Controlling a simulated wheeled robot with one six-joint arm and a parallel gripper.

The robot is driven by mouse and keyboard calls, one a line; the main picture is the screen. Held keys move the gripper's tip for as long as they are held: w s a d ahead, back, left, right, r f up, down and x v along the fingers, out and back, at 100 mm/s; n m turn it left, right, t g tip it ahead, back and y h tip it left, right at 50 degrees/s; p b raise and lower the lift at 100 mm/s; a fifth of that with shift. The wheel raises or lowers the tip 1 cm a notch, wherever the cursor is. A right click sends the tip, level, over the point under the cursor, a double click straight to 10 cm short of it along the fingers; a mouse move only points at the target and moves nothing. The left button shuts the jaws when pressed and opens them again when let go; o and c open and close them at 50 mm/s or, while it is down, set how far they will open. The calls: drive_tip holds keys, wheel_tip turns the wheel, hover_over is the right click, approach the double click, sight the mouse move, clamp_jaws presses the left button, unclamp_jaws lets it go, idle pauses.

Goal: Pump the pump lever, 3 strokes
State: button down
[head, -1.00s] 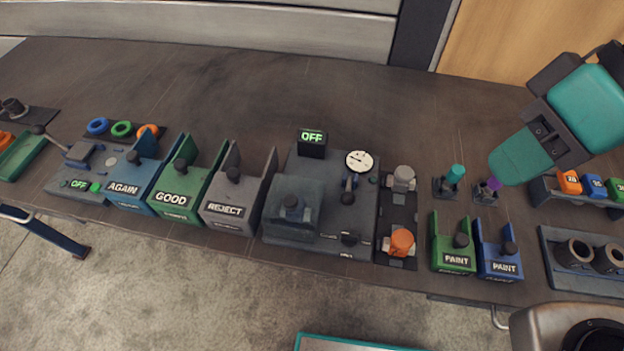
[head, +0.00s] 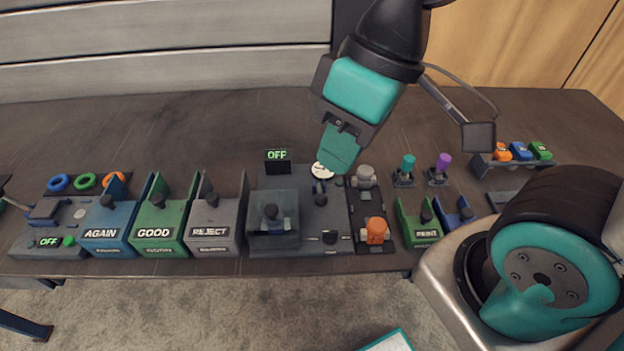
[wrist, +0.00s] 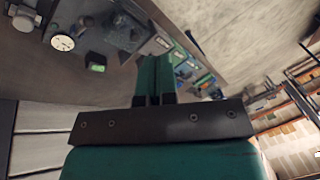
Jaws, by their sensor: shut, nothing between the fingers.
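The dark pump station (head: 300,235) stands mid-bench with a raised box at its left. A short lever with a dark ball knob (head: 320,199), which looks like the pump lever, rises just in front of the white round gauge (head: 322,170). My gripper (head: 336,165) is shut and empty, its teal fingers pointing down. In the head view it overlaps the gauge's right edge, behind the knob and apart from it. In the wrist view the shut fingers (wrist: 155,75) show at the centre and the gauge (wrist: 63,43) at upper left.
An OFF display (head: 277,160) stands behind the station. The grey REJECT bin (head: 213,235), green GOOD bin and blue AGAIN bin stand to its left. An orange-capped valve (head: 376,230) and a grey one are at its right. The bench behind is clear.

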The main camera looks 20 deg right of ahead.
drive_tip(key=w+d+f+n+g, duration=0.1)
drive_tip(key=w+d+f+n, duration=0.1)
drive_tip(key=w, duration=0.4)
drive_tip(key=w+d+f+n+g+h+p, duration=0.1)
drive_tip(key=w+f+n, duration=0.3)
drive_tip(key=w, duration=0.3)
drive_tip(key=w+d+f+n+g, duration=0.1)
drive_tip(key=w+d+f+n, duration=0.1)
drive_tip(key=w+f+n, duration=0.2)
drive_tip(key=w+n, duration=0.1)
drive_tip(key=w, duration=0.2)
drive_tip(key=shift+w+d+g+h+p, duration=0.15)
drive_tip(key=shift+d+g+h+p, duration=0.15)
drive_tip(key=shift+d+p, duration=0.05)
drive_tip(key=shift+f, duration=0.1)
drive_tip(key=p, duration=0.2)
approach(320, 194)
wheel_tip(320, 194, down, 5)
drive_tip(key=w+a, duration=0.2)
drive_tip(key=a, duration=0.1)
drive_tip(key=shift+s+d+f+p, duration=0.2)
drive_tip(key=shift+s+f+p, duration=0.15)
drive_tip(key=shift+s+f, duration=0.35)
drive_tip(key=shift+s+d+f+p, duration=0.3)
drive_tip(key=shift+s+f, duration=0.25)
drive_tip(key=shift+s, duration=0.3)
